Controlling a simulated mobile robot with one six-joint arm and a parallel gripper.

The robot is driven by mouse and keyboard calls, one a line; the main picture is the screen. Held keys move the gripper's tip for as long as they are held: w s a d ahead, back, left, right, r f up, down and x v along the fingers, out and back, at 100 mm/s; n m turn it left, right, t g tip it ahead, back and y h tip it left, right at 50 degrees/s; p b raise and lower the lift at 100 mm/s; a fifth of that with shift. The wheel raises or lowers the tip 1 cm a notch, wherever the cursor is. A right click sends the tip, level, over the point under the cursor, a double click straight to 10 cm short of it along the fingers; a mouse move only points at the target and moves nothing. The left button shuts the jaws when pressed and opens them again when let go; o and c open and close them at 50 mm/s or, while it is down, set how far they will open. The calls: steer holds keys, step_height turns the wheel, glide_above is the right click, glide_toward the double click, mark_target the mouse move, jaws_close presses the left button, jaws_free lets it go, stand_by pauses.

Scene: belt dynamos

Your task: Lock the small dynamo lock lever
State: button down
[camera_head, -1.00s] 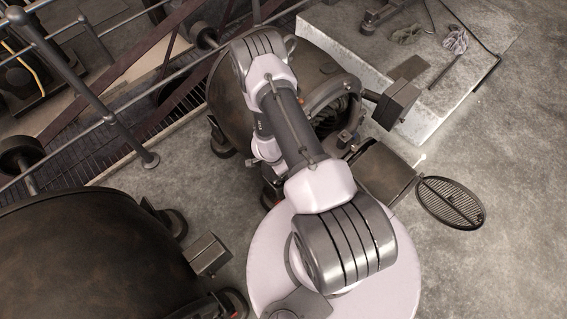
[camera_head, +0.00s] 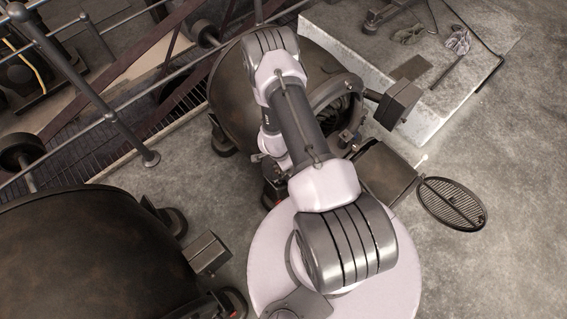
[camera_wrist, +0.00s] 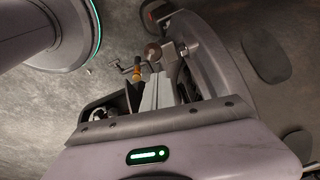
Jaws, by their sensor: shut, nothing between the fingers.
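The dynamo (camera_head: 232,88) is a dark, rounded, worn metal housing behind my arm in the head view, with an open ring (camera_head: 356,92) on its right side. Small lever-like fittings (camera_head: 347,138) sit at the ring's lower edge. In the wrist view the ring (camera_wrist: 212,62) curves at right of centre, with metal fittings and a reddish round knob (camera_wrist: 153,50) at its left. My gripper (camera_wrist: 149,80) is shut and empty, its fingers pointing towards these fittings. An orange part shows beside the fingertips; I cannot tell whether they touch. The head view hides the fingers behind my arm.
A second dark housing (camera_head: 85,250) fills the lower left. A box on a bracket (camera_head: 398,104) juts from the dynamo's right. A round grate (camera_head: 452,203) lies near a dark panel (camera_head: 384,172). Railings stand at left. Floor at right is clear.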

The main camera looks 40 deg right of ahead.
steer(key=s+a+r+p, duration=0.1)
steer(key=a+r+p, duration=0.2)
steer(key=r, duration=0.7)
steer(key=shift+s+a, duration=0.3)
steer(key=shift+a, duration=0.75)
